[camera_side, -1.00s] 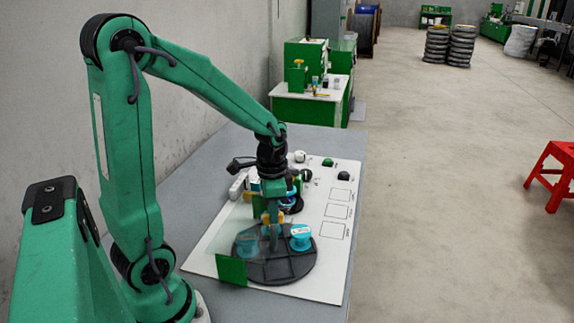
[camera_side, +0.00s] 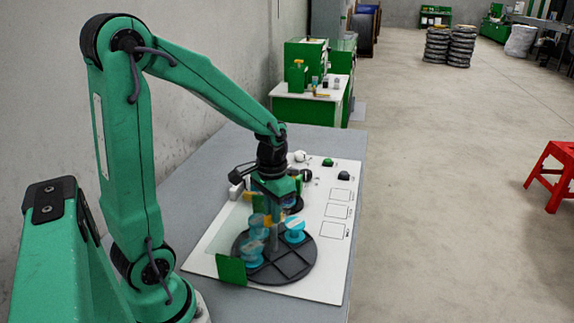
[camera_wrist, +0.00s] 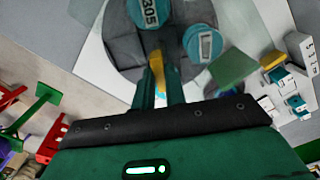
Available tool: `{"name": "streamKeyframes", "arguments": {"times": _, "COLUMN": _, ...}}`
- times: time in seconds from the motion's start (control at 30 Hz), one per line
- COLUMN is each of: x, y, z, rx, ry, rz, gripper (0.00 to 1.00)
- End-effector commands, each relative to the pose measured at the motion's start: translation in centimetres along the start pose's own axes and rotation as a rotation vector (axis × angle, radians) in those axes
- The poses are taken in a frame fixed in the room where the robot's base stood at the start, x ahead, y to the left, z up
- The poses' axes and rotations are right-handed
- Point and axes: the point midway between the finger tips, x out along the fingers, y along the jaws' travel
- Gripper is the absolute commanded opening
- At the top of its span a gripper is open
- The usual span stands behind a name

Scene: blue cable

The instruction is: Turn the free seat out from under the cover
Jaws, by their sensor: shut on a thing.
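A dark round turntable (camera_side: 285,265) with raised dividers lies on the white board. It carries blue spools: one at the right (camera_side: 294,231), one at the front left (camera_side: 252,254) and one behind it (camera_side: 258,226). The near front and right compartments look empty. A clear cover with a green panel (camera_side: 231,270) stands at the left, over the left spools. My gripper (camera_wrist: 160,82) is shut on a yellow upright piece (camera_wrist: 157,67) above the turntable. The wrist view shows two spools, one marked 305 (camera_wrist: 148,12) and one with a pale label (camera_wrist: 204,44).
The white board (camera_side: 325,275) has printed squares at the right and small parts at the back, including a green one (camera_side: 328,162) and a dark one (camera_side: 344,175). White blocks (camera_wrist: 300,50) show right in the wrist view. A red stool (camera_side: 553,175) stands on the floor.

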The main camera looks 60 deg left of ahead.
Motion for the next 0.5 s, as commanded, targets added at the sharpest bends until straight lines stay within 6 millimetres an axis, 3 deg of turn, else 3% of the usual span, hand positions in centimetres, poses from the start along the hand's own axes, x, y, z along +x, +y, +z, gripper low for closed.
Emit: {"name": "streamKeyframes", "arguments": {"times": 0.5, "x": -0.16, "y": 0.01, "z": -0.03, "rx": -0.258, "ry": 0.001, "rz": 0.000, "gripper": 0.00}}
